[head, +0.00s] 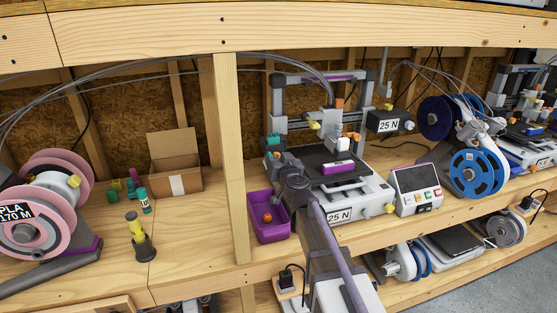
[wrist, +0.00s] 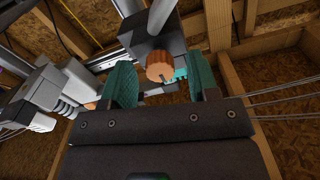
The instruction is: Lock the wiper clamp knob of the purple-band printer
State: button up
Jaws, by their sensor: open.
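The purple-band printer (head: 352,198) stands in the middle of the shelf in the head view, with a purple band on its top beam. In the wrist view an orange round knob (wrist: 159,67) with a dark slot sits on a dark grey block. A small teal toothed piece (wrist: 180,74) is beside it. My gripper (wrist: 162,78) is open, its two teal fingers on either side of the knob, with visible gaps. I cannot tell how far the knob is beyond the fingertips. In the head view my gripper (head: 272,141) is at the printer's left post; the knob is not clear there.
A purple bin (head: 268,237) with an orange piece stands left of the printer, near a wooden post (head: 231,160). A control box (head: 415,190) and spools (head: 474,172) are to the right. In the wrist view, a pale printer part (wrist: 50,90) is close on the left.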

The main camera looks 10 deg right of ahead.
jog(key=shift+c, duration=0.3)
jog(key=c, duration=0.9)
jog(key=shift+m, duration=0.5)
jog(key=shift+d+m, duration=0.1)
jog(key=shift+m, duration=8.3)
jog(key=shift+o, duration=0.2)
